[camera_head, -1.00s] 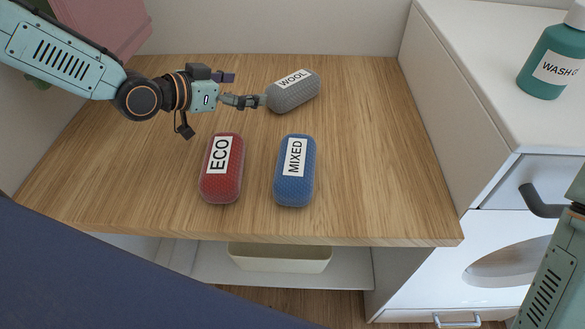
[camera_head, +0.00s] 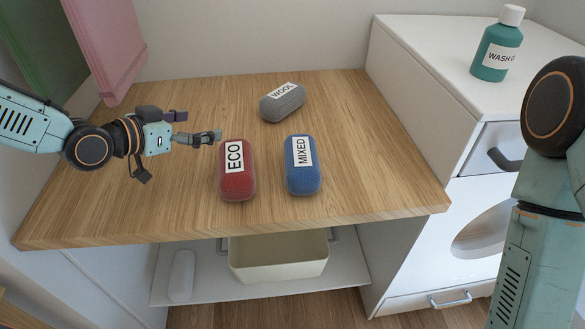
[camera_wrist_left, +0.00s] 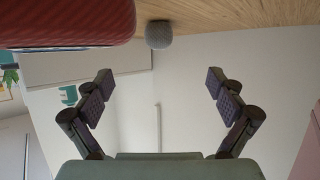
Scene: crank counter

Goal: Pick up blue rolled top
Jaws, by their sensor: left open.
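The blue rolled top (camera_head: 303,180) lies on the wooden counter (camera_head: 380,190), with a white MIXED label. A red roll labelled ECO (camera_head: 237,186) lies to its left, and a grey roll labelled WOOL (camera_head: 284,108) lies behind them. My left gripper (camera_head: 213,136) is open and empty, beyond and left of the red roll's far end. In the left wrist view, the open jaws (camera_wrist_left: 160,85) have nothing between them; the red roll and the grey roll show at the top. The blue roll is not visible there. My right arm shows at the right; its gripper is out of view.
A white cabinet (camera_head: 400,95) stands on the right, bearing a teal WASH bottle (camera_head: 494,52). A cream bin (camera_head: 280,262) sits on the shelf below. Pink cloth (camera_head: 105,45) hangs at the left. The counter right of the blue roll is clear.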

